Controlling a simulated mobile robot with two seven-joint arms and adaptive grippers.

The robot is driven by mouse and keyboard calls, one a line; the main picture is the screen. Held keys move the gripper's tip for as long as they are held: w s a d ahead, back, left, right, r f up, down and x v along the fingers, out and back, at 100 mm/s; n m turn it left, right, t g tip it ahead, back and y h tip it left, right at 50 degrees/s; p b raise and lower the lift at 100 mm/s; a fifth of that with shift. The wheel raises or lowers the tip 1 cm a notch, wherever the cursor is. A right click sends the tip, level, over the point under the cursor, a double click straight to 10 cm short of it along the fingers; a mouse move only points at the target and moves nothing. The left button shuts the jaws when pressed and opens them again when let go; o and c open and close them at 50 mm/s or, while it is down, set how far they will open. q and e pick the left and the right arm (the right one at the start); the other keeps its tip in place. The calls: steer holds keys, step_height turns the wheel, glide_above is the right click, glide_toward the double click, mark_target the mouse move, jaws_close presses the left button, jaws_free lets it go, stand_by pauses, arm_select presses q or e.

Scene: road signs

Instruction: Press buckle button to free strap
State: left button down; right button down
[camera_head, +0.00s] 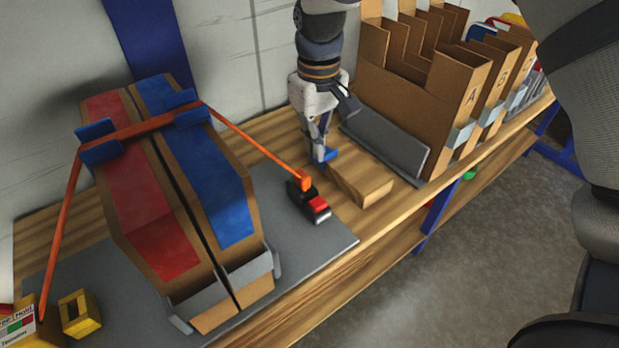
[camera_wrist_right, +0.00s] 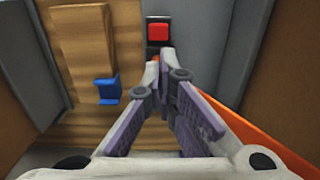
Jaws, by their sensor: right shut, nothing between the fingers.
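The black buckle with a red button (camera_head: 318,204) sits on the grey mat's right side; its red button also shows in the right wrist view (camera_wrist_right: 158,33). The orange strap (camera_head: 250,142) runs from the buckle's orange tongue (camera_head: 305,180) up over two long cartons and down to the left. It also shows beside the fingers in the wrist view (camera_wrist_right: 245,135). My right gripper (camera_head: 320,156) is shut and empty, pointing down behind and apart from the buckle. In the wrist view its fingertips (camera_wrist_right: 162,58) meet just below the red button in the picture. My left gripper is not in view.
Cardboard file boxes (camera_head: 440,105) stand at the back right. Red-topped (camera_head: 150,215) and blue-topped (camera_head: 208,180) cartons fill the left. A yellow block (camera_head: 78,313) is at front left.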

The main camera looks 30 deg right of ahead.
mark_target(316, 202)
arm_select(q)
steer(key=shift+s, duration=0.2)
arm_select(e)
steer(key=shift+s+r, duration=0.15)
steer(key=shift+r, duration=0.05)
steer(key=shift+f, duration=0.1)
